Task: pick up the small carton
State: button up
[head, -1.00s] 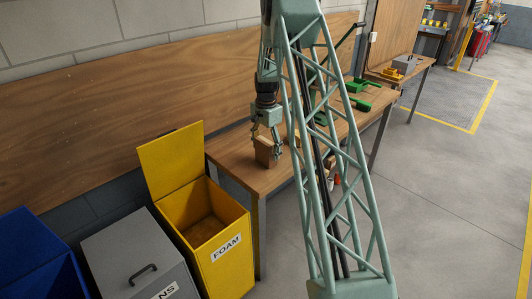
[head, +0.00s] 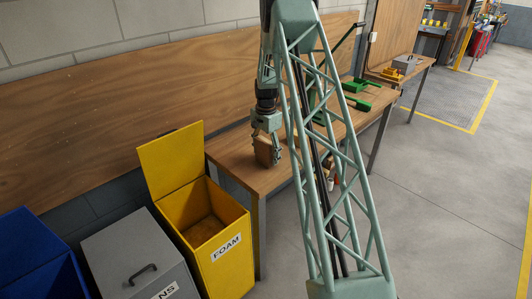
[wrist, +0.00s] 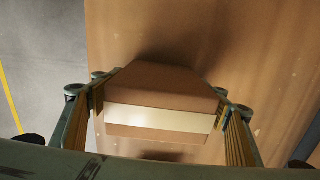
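The small carton (head: 263,150) is a brown box near the left end of the wooden workbench. In the wrist view the carton (wrist: 160,88) lies between my fingers, with a pale band across it. My gripper (head: 275,150) is down at the carton. In the wrist view the pads of my gripper (wrist: 160,112) meet the carton's left and right sides, so it looks shut on it. I cannot tell whether the carton's underside touches the bench.
The workbench (head: 232,158) runs along a wooden wall panel. An open yellow foam bin (head: 207,262) stands by its near end, beside a grey lidded bin (head: 125,250) and a blue bin (head: 35,250). Green tools (head: 357,86) lie farther along the bench.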

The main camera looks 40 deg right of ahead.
aim_at(266, 148)
jog(key=c, duration=0.6)
jog(key=shift+r, duration=0.15)
jog(key=shift+r, duration=1.6)
jog(key=s+a, duration=0.2)
jog(key=s, duration=0.3)
jog(key=s+a+r, duration=0.1)
jog(key=s+a, duration=0.1)
jog(key=s, duration=0.2)
jog(key=s+a, duration=0.2)
jog(key=s, duration=0.3)
jog(key=shift+s+a+r+b, duration=0.25)
jog(key=shift+s+a+b, duration=0.05)
jog(key=shift+b, duration=0.1)
